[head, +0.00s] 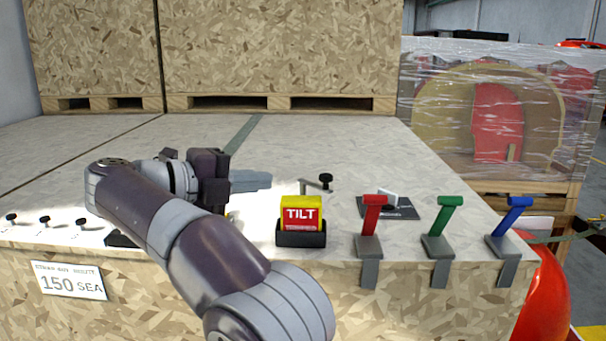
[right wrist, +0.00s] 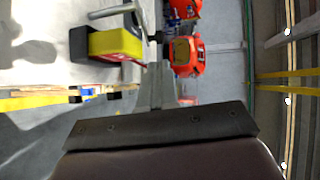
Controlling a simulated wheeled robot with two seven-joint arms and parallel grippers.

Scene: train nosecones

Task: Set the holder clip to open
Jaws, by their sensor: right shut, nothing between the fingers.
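A grey metal lever with a black knob (head: 318,186) stands just behind the yellow and red TILT block (head: 302,212). It looks like the holder clip, but I cannot be sure. The block sits in a black holder (head: 301,238) near the table's front edge. My right gripper (head: 268,180) is shut and empty, a little left of the lever in the head view. In the right wrist view its closed fingers (right wrist: 157,75) point toward the lever (right wrist: 112,11) and the yellow block (right wrist: 118,42); contact cannot be told. My left gripper is not in view.
Red (head: 370,225), green (head: 440,230) and blue (head: 508,228) levers line the front edge at the right. A dark plate with a white part (head: 395,205) lies behind them. Small black knobs (head: 45,221) stand at the left. The table behind is clear up to the crates (head: 280,50).

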